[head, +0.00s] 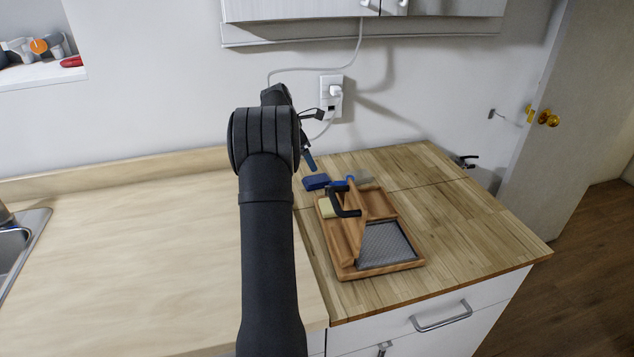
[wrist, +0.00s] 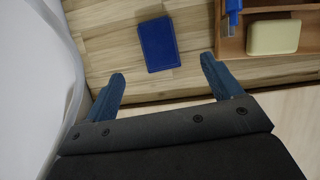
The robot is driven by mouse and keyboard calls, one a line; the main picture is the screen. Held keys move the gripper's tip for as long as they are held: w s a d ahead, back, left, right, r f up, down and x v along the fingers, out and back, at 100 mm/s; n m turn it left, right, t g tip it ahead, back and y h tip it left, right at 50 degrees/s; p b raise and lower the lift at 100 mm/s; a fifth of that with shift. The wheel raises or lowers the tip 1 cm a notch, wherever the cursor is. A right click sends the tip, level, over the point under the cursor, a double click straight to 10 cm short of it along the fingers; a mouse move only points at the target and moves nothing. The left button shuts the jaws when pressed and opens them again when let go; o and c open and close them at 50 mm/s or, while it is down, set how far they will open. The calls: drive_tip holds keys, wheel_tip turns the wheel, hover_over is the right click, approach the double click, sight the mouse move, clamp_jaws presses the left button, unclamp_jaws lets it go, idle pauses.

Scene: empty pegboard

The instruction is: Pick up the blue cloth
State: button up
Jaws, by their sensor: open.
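The blue cloth (head: 316,182) lies flat on the wooden counter, just behind and left of the wooden caddy. In the wrist view it is a dark blue rectangle (wrist: 158,44), slightly turned, ahead of and between my fingertips. My gripper (wrist: 162,72) is open and empty, with its two blue fingers spread apart on either side of the cloth's near end. In the head view my gripper (head: 309,158) is partly hidden by my arm and hangs above and behind the cloth.
The wall (head: 200,110) is close behind. The pale counter (head: 130,260) at left is clear.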

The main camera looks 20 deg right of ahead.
sight(317, 178)
drive_tip(key=x, duration=0.9)
drive_tip(key=shift+w+a+f, duration=0.15)
drive_tip(key=shift+f, duration=0.05)
drive_tip(key=c, duration=1.1)
